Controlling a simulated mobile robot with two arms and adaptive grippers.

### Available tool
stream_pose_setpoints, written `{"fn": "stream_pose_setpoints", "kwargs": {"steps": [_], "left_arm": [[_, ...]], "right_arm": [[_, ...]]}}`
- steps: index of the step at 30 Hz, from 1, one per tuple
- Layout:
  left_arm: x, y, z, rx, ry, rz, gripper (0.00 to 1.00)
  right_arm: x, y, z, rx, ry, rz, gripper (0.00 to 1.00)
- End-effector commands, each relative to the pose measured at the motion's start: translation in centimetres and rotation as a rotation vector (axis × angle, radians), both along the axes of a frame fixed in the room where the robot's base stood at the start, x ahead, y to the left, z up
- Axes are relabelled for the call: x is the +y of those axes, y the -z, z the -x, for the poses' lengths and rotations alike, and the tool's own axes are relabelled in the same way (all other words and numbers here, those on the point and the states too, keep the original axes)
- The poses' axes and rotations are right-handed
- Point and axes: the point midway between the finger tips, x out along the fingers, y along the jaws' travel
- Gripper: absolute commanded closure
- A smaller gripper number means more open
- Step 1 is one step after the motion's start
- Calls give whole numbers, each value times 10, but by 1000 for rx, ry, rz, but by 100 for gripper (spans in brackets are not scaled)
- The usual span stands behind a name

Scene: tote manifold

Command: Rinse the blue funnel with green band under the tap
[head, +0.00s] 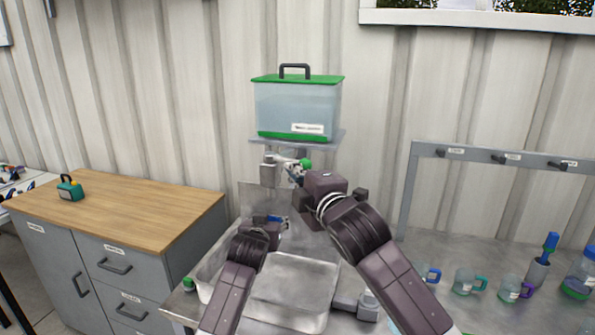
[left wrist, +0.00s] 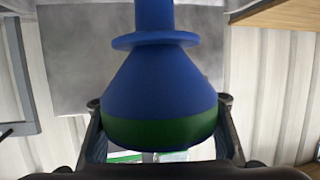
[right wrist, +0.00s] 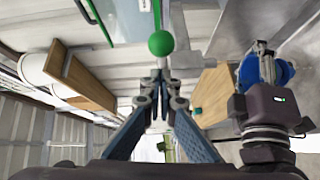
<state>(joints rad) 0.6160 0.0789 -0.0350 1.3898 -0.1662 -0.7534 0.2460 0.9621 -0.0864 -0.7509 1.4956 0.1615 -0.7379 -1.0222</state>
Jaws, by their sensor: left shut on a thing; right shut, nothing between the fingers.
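The blue funnel with a green band (left wrist: 155,75) fills the middle of the left wrist view. My left gripper (head: 282,224) is shut on it, one finger on each side of the wide banded end. In the head view only a small blue part of the funnel (head: 275,218) shows, below the tap. The tap's green ball knob (head: 305,163) also shows in the right wrist view (right wrist: 161,43). My right gripper (right wrist: 160,100) is shut and empty at the knob's stem; contact is unclear.
A clear tote with a green lid (head: 297,105) stands on a shelf above the tap. A metal basin (head: 290,285) lies below. A wooden-topped cabinet (head: 120,205) stands left. Several mugs and a hook rail (head: 490,157) are on the right.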

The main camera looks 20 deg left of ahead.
Motion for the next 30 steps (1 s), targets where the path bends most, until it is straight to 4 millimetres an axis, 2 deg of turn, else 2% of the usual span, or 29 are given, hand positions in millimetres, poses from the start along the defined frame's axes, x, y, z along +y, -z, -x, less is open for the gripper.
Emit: {"fn": "stream_pose_setpoints", "kwargs": {"steps": [4,16,24,30], "left_arm": [[0,0,0,0,1,0,84],[0,0,0,0,0,0,84],[0,0,0,-1,0,0,84],[0,0,0,-1,0,0,84]], "right_arm": [[-6,1,-8,0,1,0,100],[-9,1,-11,-1,1,0,100],[-27,1,-40,-1,3,3,100],[-29,0,-45,0,3,-1,100]]}}
